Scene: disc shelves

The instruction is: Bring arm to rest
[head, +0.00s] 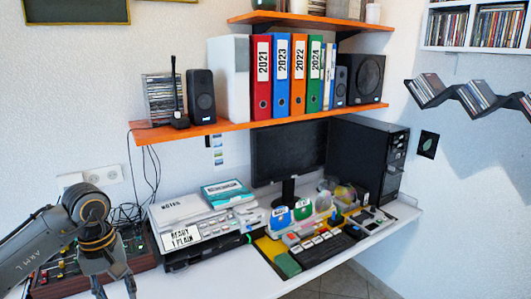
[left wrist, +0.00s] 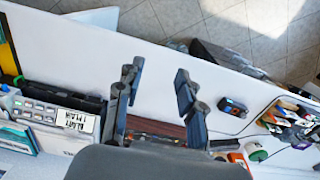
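My left arm (head: 50,240) comes in from the left of the head view and bends down at a dark joint with orange-brown rings. My left gripper (head: 115,289) hangs at the bottom edge, pointing down, in front of a reddish-brown box with knobs (head: 85,268). The gripper is open and empty. My right arm and gripper are in neither view.
An orange shelf (head: 225,125) hangs above.

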